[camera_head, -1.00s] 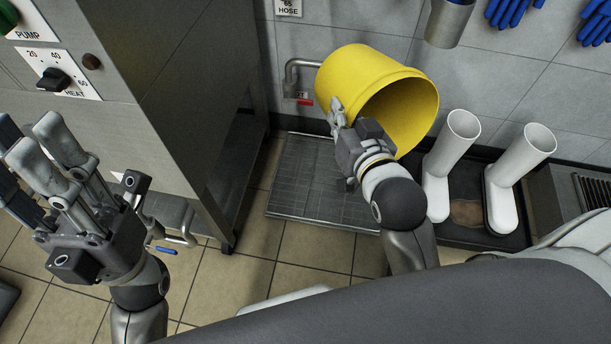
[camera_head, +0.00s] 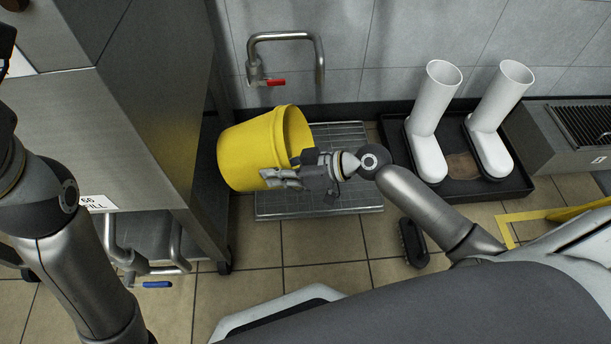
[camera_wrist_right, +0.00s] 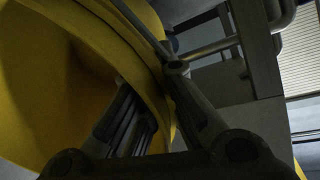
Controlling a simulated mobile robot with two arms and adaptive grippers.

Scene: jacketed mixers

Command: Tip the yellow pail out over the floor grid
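The yellow pail (camera_head: 245,155) is tilted, its mouth turned to the right in the head view, over the left part of the floor grid (camera_head: 352,198). Whether it touches the grid I cannot tell, and most of its inside is hidden. My right gripper (camera_head: 286,178) is shut on the pail's near side at the rim. In the right wrist view, the gripper's fingers (camera_wrist_right: 160,105) lie on both sides of the yellow pail wall (camera_wrist_right: 60,85). Only a dark edge of my left gripper (camera_head: 5,45) shows at the far left; its fingers cannot be made out.
A pipe with a red-handled tap (camera_head: 272,82) is on the wall behind the pail. White boots (camera_head: 432,120) stand in a black tray (camera_head: 515,185) at the right. A steel cabinet (camera_head: 150,100) stands close on the left. A dark brush (camera_head: 412,243) lies on the tiles.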

